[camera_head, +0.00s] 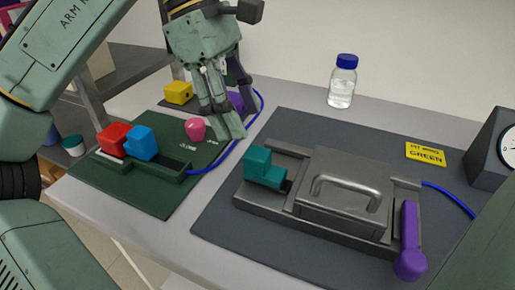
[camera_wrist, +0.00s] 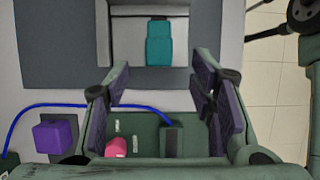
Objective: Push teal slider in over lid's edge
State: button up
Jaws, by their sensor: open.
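The teal slider (camera_head: 263,168) sits at the left end of the grey rig (camera_head: 310,220), apart from the lid (camera_head: 345,190) with its metal handle. It also shows in the wrist view (camera_wrist: 159,43), at the top middle beyond my fingers. My gripper (camera_head: 226,122) is open and empty. In the head view it hangs above the gap between the green panel and the dark mat, left of and behind the slider. In the wrist view the purple-padded fingers of my gripper (camera_wrist: 160,95) stand wide apart.
The green panel (camera_head: 160,195) carries a red block (camera_head: 114,136), a blue block (camera_head: 142,143) and a pink knob (camera_head: 195,129). A purple lever (camera_head: 408,240) stands at the rig's right end. A bottle (camera_head: 342,82), yellow sign (camera_head: 426,153) and gauge (camera_head: 500,145) are behind. A blue cable (camera_head: 222,150) crosses the table.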

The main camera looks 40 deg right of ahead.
aim_at(257, 152)
jog(key=x, duration=0.8)
grip_shut()
dwell(0.5)
